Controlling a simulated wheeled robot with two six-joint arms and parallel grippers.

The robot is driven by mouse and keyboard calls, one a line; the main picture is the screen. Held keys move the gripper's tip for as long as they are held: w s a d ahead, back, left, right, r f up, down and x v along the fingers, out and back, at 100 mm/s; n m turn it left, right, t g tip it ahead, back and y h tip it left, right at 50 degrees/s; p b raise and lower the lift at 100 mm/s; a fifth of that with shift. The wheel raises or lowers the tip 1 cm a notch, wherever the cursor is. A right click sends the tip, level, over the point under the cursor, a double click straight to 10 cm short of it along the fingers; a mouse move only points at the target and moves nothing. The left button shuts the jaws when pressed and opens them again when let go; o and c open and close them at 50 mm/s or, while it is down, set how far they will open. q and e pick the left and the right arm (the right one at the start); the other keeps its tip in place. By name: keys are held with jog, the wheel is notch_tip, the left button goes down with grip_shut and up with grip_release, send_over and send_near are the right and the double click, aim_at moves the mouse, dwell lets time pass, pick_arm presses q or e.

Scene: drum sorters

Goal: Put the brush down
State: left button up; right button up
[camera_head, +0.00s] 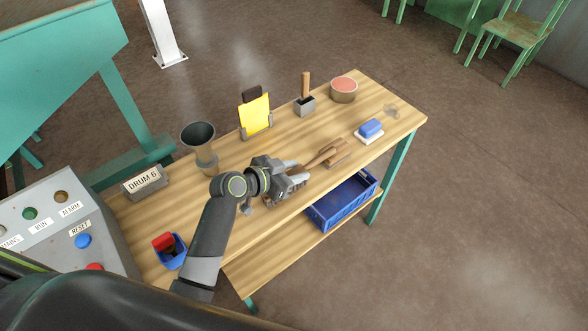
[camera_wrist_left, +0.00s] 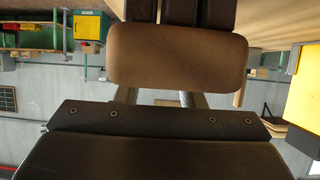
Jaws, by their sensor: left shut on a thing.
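My left gripper (camera_head: 298,172) is over the front part of the wooden workbench, shut on the brush. The brush (camera_head: 322,157) is brown and wooden and sticks out from the fingertips to the right. Its far end is by a light-brown wooden block (camera_head: 338,158); I cannot tell whether they touch. In the left wrist view a tan rounded piece (camera_wrist_left: 178,57), seemingly part of the brush, fills the space in front of the gripper. The fingers hide part of the brush. My right gripper is not in view.
The workbench (camera_head: 375,95) also holds a blue sponge-like block (camera_head: 370,128), a round tin (camera_head: 343,90), a grey holder (camera_head: 305,106), a yellow card (camera_head: 255,115), a dark cup (camera_head: 198,135) and a small blue bin (camera_head: 172,255). A blue crate (camera_head: 340,205) sits on the lower shelf.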

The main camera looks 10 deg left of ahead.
pick_arm(q)
jog(key=shift+f, duration=0.15)
jog(key=o, duration=1.1)
jog(key=shift+r, duration=0.2)
jog(key=b+v, duration=0.1)
jog(key=v, duration=1)
jog(key=shift+f, duration=0.15)
jog(key=shift+s+a+r, duration=0.25)
jog(key=shift+s+r, duration=0.05)
jog(key=shift+s, duration=0.15)
jog(key=shift+f, duration=0.1)
